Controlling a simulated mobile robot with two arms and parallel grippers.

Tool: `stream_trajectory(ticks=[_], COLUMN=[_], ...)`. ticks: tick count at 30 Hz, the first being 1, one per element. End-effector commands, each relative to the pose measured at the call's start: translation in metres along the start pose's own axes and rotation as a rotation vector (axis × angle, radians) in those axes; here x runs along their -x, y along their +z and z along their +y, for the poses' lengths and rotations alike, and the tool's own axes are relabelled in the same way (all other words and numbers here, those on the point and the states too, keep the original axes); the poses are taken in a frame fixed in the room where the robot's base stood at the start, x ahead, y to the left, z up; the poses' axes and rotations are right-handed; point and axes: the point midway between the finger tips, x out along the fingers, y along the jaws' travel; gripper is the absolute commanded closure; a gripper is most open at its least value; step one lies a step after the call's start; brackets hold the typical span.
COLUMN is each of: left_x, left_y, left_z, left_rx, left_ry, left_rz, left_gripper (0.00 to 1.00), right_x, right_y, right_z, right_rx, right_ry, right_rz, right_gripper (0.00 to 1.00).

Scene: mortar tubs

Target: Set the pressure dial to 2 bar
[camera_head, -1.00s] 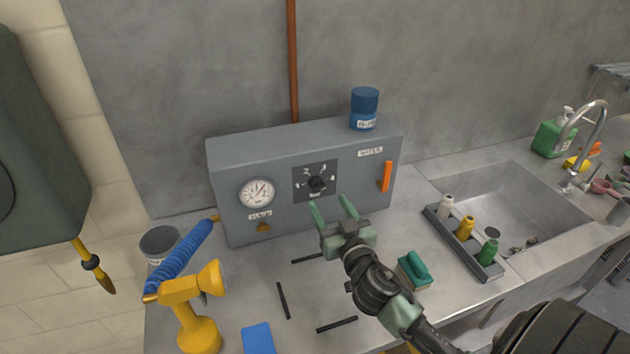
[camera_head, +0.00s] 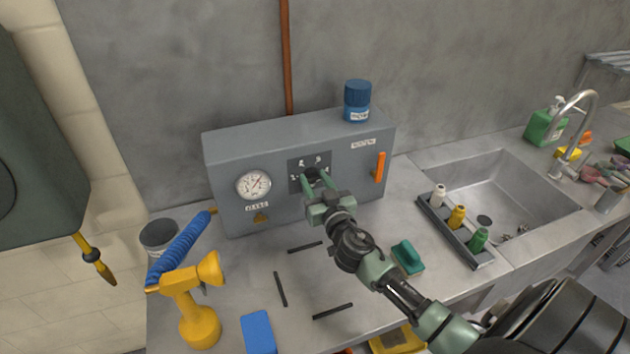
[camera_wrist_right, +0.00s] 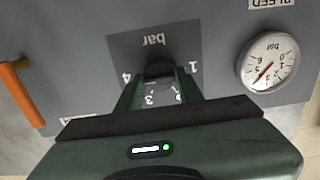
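The pressure dial is a dark knob (camera_head: 311,173) on a dark plate marked 1 to 4 and "bar", on the front of a grey box (camera_head: 230,145). My right gripper (camera_head: 314,176) is at the dial, its green fingertips on either side of the knob. The knob (camera_wrist_right: 160,70) shows between the fingers in the right wrist view, with little gap, and the fingers look open. I cannot tell whether they touch it. The knob's pointer is hidden. A round white gauge (camera_head: 253,185) with a red needle sits left of the dial. My left gripper is not in view.
A yellow sprayer-like tool (camera_head: 198,305), dark sticks, a blue block (camera_head: 258,332) and a bottle rack (camera_head: 455,230) lie on the counter. A sink (camera_head: 500,195) is at right.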

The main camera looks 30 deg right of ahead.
Motion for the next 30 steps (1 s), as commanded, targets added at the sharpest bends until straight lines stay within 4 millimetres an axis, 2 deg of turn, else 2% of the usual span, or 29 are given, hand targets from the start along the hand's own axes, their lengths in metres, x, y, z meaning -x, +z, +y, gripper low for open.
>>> stream_trajectory(ticks=[6,14,30], left_x=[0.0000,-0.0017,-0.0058], left_y=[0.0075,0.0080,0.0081], left_z=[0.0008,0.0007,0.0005], left_rx=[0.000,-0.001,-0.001], left_ry=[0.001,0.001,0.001], left_rz=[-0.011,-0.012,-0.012], left_gripper=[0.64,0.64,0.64], right_x=[0.0002,0.0002,0.0002], right_y=[0.0002,0.0003,0.0006], right_z=[0.0001,-0.0002,-0.0021], right_rx=[0.006,0.088,0.554], right_ry=[0.000,0.001,0.001], right_rz=[0.000,0.001,0.000], right_gripper=[1.00,1.00,1.00])
